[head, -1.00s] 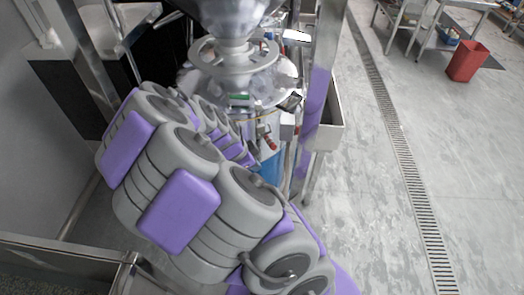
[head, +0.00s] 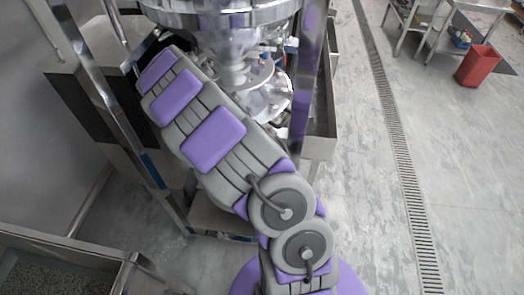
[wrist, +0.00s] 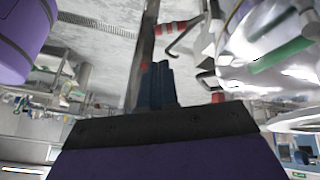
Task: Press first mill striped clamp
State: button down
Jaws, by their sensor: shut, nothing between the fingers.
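In the wrist view a red-and-white striped clamp handle (wrist: 172,28) shows near the top, with a dark hooked rod beside it. My gripper (wrist: 157,68) is shut and empty. Its dark blue fingertips point up in the picture, lower left of the striped handle; I see a gap between them in the picture, but cannot tell the depth. The steel mill (head: 232,38) stands at the top of the head view, and its shiny round body (wrist: 275,60) fills the right of the wrist view. In the head view my arm hides the gripper and the clamp.
A steel upright (head: 305,75) and a steel trough (head: 322,130) stand right of the mill. A metal frame (head: 110,90) stands on the left. A floor drain (head: 400,150) and open floor lie to the right, with a red bin (head: 477,66) far off.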

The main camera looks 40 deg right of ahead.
jog(key=x, duration=1.3)
jog(key=shift+f+b, duration=0.3)
jog(key=shift+f, duration=0.1)
jog(key=shift+s, duration=0.15)
jog(key=shift+f+b, duration=0.2)
jog(key=shift+b, duration=0.15)
